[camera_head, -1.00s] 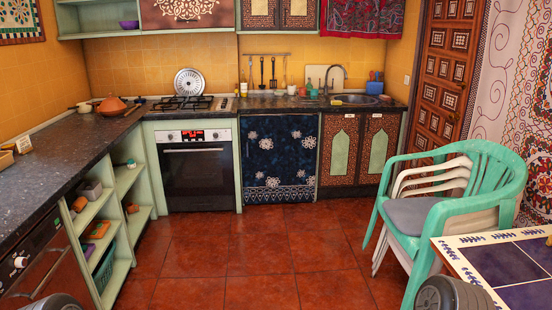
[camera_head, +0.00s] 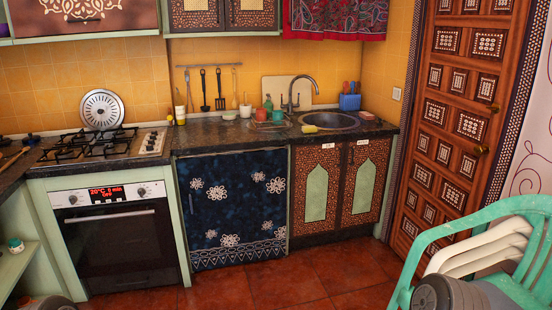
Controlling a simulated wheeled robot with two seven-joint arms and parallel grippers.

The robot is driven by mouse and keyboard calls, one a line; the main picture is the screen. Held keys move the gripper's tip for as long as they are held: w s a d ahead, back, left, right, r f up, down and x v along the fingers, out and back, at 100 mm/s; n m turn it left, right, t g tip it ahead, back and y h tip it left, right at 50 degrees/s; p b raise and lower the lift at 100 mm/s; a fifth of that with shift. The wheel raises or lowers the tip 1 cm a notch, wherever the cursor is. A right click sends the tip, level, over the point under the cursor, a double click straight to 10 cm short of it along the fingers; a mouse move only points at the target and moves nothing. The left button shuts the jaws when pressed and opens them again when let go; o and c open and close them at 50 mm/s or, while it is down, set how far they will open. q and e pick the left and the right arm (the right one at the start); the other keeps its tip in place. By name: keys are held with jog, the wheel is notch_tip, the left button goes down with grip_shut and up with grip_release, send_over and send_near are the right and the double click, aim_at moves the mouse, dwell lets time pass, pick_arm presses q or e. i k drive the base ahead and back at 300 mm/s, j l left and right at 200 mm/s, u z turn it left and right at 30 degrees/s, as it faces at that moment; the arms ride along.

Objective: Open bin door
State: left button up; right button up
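No door clearly marked as a bin shows. Under the sink, a left patterned cabinet door (camera_head: 315,207) and a right patterned cabinet door (camera_head: 364,195), each with a pale green arch panel, both look shut. Each bears a small white label near its top, too small to read. A dark blue cloth (camera_head: 233,235) with white flowers hangs left of them and hides what is behind it. Dark rounded parts of my arms show at the bottom left and bottom right. Neither gripper is in view.
An oven (camera_head: 118,240) stands left of the cloth, under a gas hob (camera_head: 95,146). Stacked green and white chairs (camera_head: 500,245) stand at the right front. A carved wooden door (camera_head: 450,125) is on the right. Red tiled floor (camera_head: 285,283) before the cabinets is clear.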

aim_at(316, 168)
jog(key=i+l, duration=0.1)
jog(key=i, duration=1.75)
jog(key=i+z, duration=0.35)
jog(key=i+j+z, duration=0.15)
jog(key=i+z, duration=0.2)
jog(key=i, duration=0.15)
jog(key=i+l+z, duration=0.1)
jog(key=i+z, duration=0.45)
jog(key=z, duration=0.15)
jog(key=i+z, duration=0.35)
jog(key=u, duration=0.4)
